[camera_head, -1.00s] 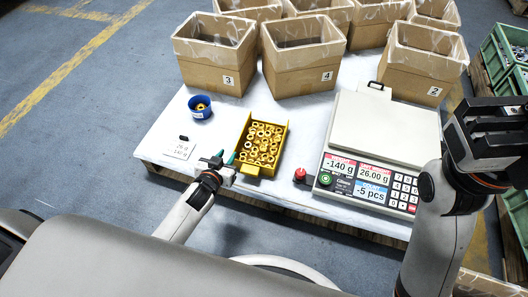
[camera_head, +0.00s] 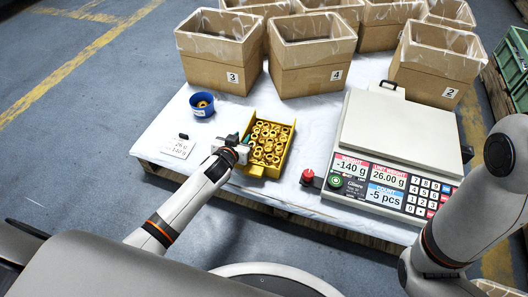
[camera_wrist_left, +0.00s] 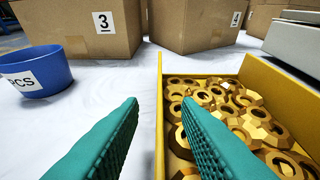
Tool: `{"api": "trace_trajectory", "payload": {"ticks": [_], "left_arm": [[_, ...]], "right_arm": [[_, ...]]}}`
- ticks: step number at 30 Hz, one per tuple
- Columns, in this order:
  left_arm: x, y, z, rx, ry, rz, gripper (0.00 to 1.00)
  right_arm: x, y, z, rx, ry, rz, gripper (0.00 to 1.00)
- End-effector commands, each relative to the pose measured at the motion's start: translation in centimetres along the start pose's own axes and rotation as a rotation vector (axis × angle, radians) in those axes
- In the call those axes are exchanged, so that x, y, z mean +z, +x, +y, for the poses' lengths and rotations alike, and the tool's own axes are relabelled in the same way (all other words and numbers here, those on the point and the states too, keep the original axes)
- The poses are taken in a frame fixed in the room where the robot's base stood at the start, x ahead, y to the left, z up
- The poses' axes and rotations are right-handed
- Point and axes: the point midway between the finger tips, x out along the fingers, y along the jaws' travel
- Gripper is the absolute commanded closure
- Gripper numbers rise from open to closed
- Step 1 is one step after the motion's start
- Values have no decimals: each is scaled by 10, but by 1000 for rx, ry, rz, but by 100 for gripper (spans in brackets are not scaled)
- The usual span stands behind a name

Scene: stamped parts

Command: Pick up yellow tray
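The yellow tray (camera_head: 287,154), filled with brass-coloured nut-like parts (camera_head: 266,141), sits on the white-covered table left of the scale. My left gripper (camera_head: 240,144) is at the tray's near left side. In the left wrist view its two teal fingers (camera_wrist_left: 160,108) are apart. The tray's left wall (camera_wrist_left: 160,120) shows between them, the right finger over the parts inside and the left finger outside. Nothing is clamped. Contact with the wall cannot be told. My right arm is at the right edge; its gripper is out of view.
A counting scale (camera_head: 395,135) with a red button (camera_head: 307,176) stands right of the tray. A small blue cup (camera_head: 202,104) and a label card (camera_head: 179,147) lie to the left. Cardboard boxes (camera_head: 220,65) line the back. Bare table lies between cup and tray.

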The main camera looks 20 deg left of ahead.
Motion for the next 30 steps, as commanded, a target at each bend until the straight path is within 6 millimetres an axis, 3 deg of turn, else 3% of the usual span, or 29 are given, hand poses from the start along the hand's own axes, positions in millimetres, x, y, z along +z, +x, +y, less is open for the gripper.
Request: {"api": "trace_trajectory", "payload": {"ticks": [6,12,30], "left_arm": [[1,0,0,0,0,0,70],[1,0,0,0,0,0,100],[0,0,0,-1,0,-1,100]], "right_arm": [[0,1,0,0,0,-1,100],[0,1,0,0,0,-1,100],[0,1,0,1,0,-1,100]]}}
